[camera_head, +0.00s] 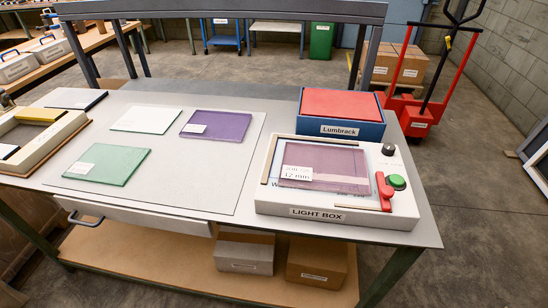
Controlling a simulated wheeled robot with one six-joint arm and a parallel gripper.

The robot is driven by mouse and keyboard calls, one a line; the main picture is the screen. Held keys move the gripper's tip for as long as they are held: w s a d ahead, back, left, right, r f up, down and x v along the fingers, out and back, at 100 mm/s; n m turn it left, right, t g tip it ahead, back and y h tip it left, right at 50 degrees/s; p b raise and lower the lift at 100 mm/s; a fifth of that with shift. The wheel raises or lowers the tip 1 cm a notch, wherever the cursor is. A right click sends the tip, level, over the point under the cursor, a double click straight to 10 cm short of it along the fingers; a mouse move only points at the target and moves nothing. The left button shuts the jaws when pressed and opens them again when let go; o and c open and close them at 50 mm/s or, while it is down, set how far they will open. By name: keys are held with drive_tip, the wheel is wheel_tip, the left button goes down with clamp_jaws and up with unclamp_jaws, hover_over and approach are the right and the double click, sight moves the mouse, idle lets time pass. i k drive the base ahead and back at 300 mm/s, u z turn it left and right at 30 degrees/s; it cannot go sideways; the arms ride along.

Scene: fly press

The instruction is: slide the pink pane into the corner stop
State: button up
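A pinkish-mauve see-through pane (335,172) lies flat on the white light box (275,205) at the right of the table, with a white label at its lower left. A tan strip (270,160) runs along the box's left side and a dark strip (318,140) with a tan edge along its back. They meet at the back left corner. The pane lies just inside this corner, with a narrow gap visible to the back strip; contact at the left is too small to tell. My gripper is not in view.
A red lever (384,190), green button (397,182) and dark knob (388,149) sit on the box's right side. The blue Lumbrack box (340,129) stands behind. Purple (216,125), clear (146,119) and green (106,164) panes lie left on a grey mat (200,178).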

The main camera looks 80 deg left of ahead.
sight(311, 167)
drive_tip(key=z, duration=0.2)
drive_tip(key=k, duration=1.45)
drive_tip(key=u, duration=2.1)
drive_tip(key=i, duration=0.5)
drive_tip(key=z, duration=0.05)
